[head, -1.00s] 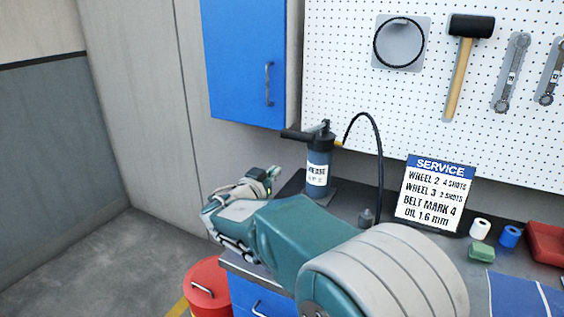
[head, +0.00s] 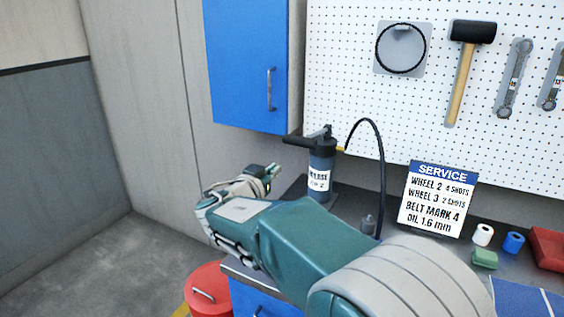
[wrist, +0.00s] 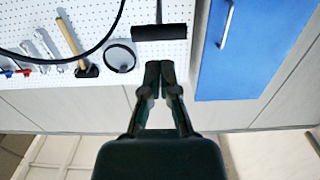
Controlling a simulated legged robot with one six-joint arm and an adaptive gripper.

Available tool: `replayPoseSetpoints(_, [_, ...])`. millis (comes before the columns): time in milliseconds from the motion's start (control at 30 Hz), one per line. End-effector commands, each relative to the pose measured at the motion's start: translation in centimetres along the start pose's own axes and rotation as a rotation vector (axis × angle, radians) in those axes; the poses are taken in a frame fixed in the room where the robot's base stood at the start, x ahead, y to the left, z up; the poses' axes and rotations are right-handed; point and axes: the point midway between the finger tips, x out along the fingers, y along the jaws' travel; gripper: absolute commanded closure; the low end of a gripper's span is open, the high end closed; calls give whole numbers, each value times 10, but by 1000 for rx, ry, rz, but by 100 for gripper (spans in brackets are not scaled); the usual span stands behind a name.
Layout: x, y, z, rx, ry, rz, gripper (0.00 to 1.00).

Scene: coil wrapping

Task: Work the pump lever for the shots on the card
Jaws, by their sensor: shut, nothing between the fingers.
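The grease pump (head: 320,168) stands upright on the bench, a dark blue cylinder with a white label. Its black lever (head: 299,140) sticks out to the left from the top, roughly level. In the wrist view the lever's black grip (wrist: 159,32) lies just beyond the fingertips. My gripper (head: 272,171) is left of the pump and below the lever's end; in the wrist view my gripper (wrist: 160,68) is shut and empty. Contact with the lever does not show. The service card (head: 435,200) reads wheel 2, 4 shots; wheel 3, 2 shots; belt mark 4; oil 1.6 mm.
A black hose (head: 378,150) loops from the pump to the bench. A blue wall cabinet (head: 245,60) hangs above left. A pegboard (head: 350,110) holds a mallet (head: 462,75), a belt ring and wrenches. Small rolls and a red bin (head: 550,247) lie right. A red can (head: 208,288) stands below.

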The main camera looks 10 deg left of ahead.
Motion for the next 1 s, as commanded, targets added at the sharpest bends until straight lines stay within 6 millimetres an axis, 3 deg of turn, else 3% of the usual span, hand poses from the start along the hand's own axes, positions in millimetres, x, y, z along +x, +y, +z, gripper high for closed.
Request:
replayPoseSetpoints(33, [2,1,-23,9,1,1,100])
replayPoseSetpoints(100, [4,2,-47,6,-4,1,100])
replayPoseSetpoints(200, [5,4,-75,1,-9,-5,100])
replayPoseSetpoints(300, [5,6,-88,-5,-12,-11,100])
replayPoseSetpoints(700, [10,7,-90,-7,-14,-10,100])
replayPoseSetpoints(1000, [58,6,-88,-8,-13,-7,100])
